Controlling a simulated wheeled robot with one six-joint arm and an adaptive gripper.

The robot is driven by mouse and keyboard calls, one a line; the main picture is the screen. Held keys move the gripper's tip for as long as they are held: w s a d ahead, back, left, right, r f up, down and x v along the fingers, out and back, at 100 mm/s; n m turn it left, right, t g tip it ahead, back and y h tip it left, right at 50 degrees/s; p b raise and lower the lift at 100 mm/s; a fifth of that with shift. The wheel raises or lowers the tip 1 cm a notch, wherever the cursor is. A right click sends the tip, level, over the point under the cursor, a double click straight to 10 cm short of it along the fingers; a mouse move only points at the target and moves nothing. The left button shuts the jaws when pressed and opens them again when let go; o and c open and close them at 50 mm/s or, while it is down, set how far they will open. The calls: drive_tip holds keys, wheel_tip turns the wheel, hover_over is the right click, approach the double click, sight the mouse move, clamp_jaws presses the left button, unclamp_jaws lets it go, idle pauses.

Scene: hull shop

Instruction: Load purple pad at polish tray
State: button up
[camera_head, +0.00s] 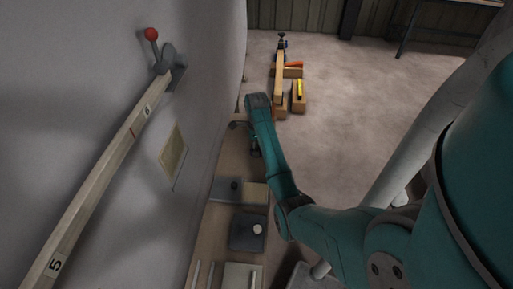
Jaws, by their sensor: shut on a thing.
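My teal arm reaches over a narrow wooden bench (200,250) along the wall. My gripper (250,140) is small and dark at its far end, low over the bench's far part. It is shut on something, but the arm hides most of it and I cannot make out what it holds. I see no clearly purple pad. A dark square tray (235,243) with a pale round knob stands on the bench, nearer than my gripper. I cannot tell which piece is the polish tray.
A grey plate (222,190) with a dark knob and a beige block (255,194) lie beyond the dark tray. A pale panel (240,278) is nearer. A numbered rail (100,185) with a red-knobbed lever (151,34) runs along the left wall. Wooden blocks (281,85) stand farther off; open floor lies right.

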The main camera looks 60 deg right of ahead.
drive_tip(key=s+a+f, duration=0.1)
drive_tip(key=s+a, duration=0.2)
drive_tip(key=a, duration=0.3)
drive_tip(key=s+a, duration=0.3)
drive_tip(key=a, duration=0.4)
drive_tip(key=shift+w+f, duration=0.2)
drive_tip(key=shift+f, duration=2.95)
drive_tip(key=shift+f, duration=0.5)
wheel_tip(320, 180, up, 7)
drive_tip(key=shift+r, duration=0.1)
idle(1.0)
